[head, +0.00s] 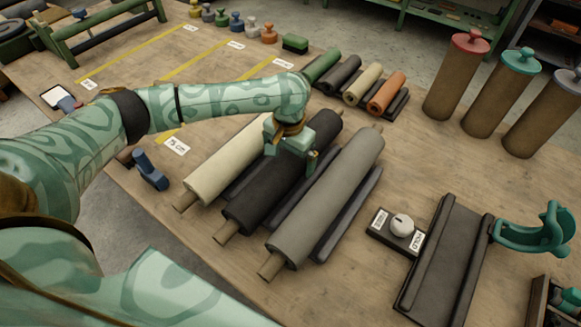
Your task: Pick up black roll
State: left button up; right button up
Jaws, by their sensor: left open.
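The large black roll (255,203) lies in the middle of three long rolls on the wooden table, with a wooden core end poking out at its near end. My left gripper (290,153) is over the far half of the black roll, fingers pointing down and spread open. It covers part of the roll. I cannot tell whether the fingers touch it. My right gripper is not in view.
A cream roll (224,163) lies left of the black one and a grey roll (325,200) right of it, both close. Small rolls, including an orange one (386,93), lie behind.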

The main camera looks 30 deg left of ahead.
pick_arm(q)
notch_tip(320, 180, down, 2)
jog(key=shift+f, duration=0.1)
jog(key=shift+r, duration=0.2)
jog(key=shift+c, duration=0.7)
jog(key=c, duration=1.5)
jog(key=shift+w+r, duration=0.1)
jog(key=shift+w, duration=0.05)
jog(key=c, duration=0.3)
jog(key=shift+c, duration=0.2)
